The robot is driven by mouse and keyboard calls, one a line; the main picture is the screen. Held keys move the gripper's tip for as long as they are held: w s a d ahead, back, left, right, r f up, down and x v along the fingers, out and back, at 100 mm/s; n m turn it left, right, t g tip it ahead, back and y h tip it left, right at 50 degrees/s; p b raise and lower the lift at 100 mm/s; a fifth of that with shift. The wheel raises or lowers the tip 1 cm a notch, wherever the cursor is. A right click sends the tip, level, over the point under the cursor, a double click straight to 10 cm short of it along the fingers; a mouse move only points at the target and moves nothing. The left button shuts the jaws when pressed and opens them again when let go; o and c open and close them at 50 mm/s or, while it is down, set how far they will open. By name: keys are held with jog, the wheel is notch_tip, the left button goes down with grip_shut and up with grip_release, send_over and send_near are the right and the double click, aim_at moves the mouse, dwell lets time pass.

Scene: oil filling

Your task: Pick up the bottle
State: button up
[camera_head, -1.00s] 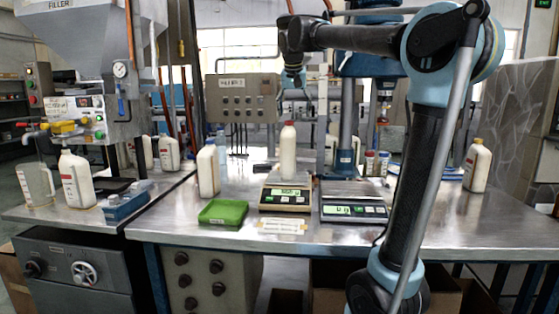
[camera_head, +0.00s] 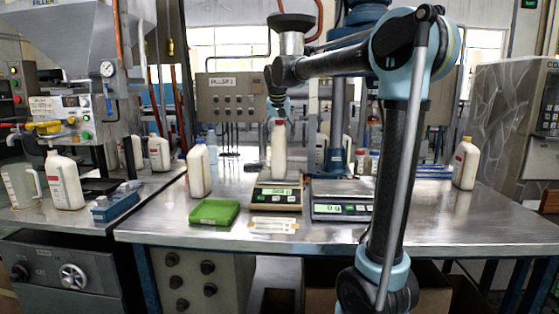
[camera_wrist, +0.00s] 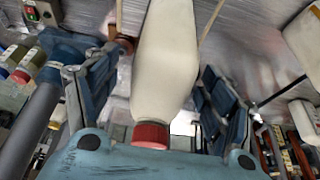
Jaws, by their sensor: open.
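A white bottle (camera_head: 279,155) stands upright on the left scale (camera_head: 276,192). My gripper (camera_head: 279,108) is over the top of this bottle in the head view. In the wrist view a white bottle (camera_wrist: 166,60) with a red cap (camera_wrist: 151,134) lies between the two spread fingers of my gripper (camera_wrist: 160,85). The fingers are open, with gaps visible on both sides of the bottle.
Other white bottles stand on the table, one at left (camera_head: 200,172) and one at far right (camera_head: 466,164). A green tray (camera_head: 214,212) lies left of the scale. A second scale (camera_head: 340,203) is close on the right. A filler machine (camera_head: 75,100) stands at left.

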jog(key=shift+x, duration=2.7)
jog(key=shift+w+a+r, duration=0.1)
